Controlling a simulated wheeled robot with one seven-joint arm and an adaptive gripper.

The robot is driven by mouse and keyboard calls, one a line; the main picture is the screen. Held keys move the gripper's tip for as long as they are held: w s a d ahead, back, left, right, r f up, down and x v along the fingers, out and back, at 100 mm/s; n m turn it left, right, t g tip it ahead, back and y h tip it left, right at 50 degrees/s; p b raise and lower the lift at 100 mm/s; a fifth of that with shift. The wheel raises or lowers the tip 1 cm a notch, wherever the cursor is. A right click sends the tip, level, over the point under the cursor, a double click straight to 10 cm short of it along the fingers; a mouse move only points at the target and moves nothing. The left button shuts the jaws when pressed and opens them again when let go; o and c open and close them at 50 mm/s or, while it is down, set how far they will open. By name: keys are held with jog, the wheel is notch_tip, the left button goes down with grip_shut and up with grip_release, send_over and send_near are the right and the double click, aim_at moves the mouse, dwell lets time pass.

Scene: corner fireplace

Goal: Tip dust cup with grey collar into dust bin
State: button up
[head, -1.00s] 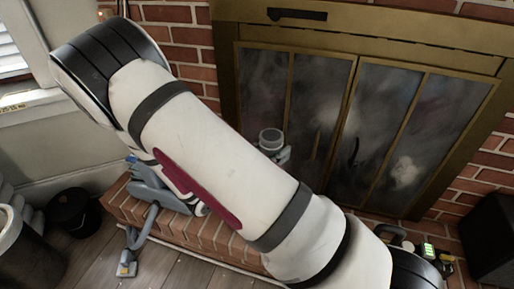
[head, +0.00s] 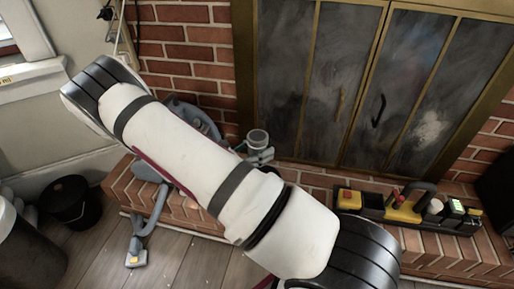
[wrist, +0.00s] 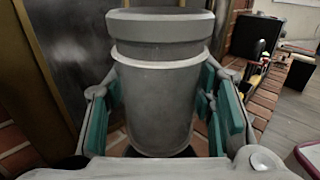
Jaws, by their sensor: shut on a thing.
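The dust cup (wrist: 155,95) is a grey tapered cup with a thick grey collar at its top and a pale ring below it. It stands roughly upright between the teal pads of my gripper (wrist: 165,108) in the wrist view. In the head view the cup (head: 257,138) and my gripper (head: 262,156) show beyond my arm, in front of the fireplace doors. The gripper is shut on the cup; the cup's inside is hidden. A black bucket (head: 70,207) and a larger dark bin (head: 28,255) stand at the left, well away from the cup. I cannot tell which is the dust bin.
A grey vacuum cleaner (head: 187,113) is partly hidden behind my arm, its floor head (head: 137,252) on the wood floor. A tool caddy (head: 405,212) sits on the brick hearth (head: 460,250) at right. The fireplace doors (head: 345,90) stand close behind the cup.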

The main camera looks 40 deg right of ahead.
jog(key=shift+a+p, duration=0.1)
jog(key=shift+p, duration=0.3)
jog(key=shift+a+f+y+p, duration=0.25)
jog(key=shift+f+y+p, duration=0.1)
jog(key=shift+y+p, duration=0.35)
jog(key=f+y+p, duration=0.1)
jog(key=a+f+y+p, duration=0.1)
jog(key=f+y+p, duration=0.1)
jog(key=shift+w+a+t+y, duration=0.15)
jog(key=shift+a+t+y, duration=0.15)
jog(key=shift+a, duration=0.05)
jog(key=f+y, duration=0.1)
jog(key=a+f+y+p, duration=0.1)
jog(key=y, duration=0.1)
jog(key=shift+a+f, duration=0.15)
jog(key=shift+f, duration=0.05)
jog(key=shift+w+a+f+t+y, duration=0.15)
jog(key=shift+a+f+y, duration=0.1)
jog(key=shift+f+y, duration=0.35)
jog(key=shift+a+f+t+y, duration=0.15)
jog(key=shift+a+f+y, duration=0.1)
jog(key=shift+f+y, duration=0.3)
jog(key=shift+r, duration=0.1)
jog(key=shift+a+f+y, duration=0.25)
jog(key=shift+f+y, duration=0.05)
jog(key=shift+y, duration=0.65)
jog(key=shift+a+f+y+p, duration=0.1)
jog(key=shift+a+y+p, duration=0.05)
jog(key=shift+y+p, duration=0.2)
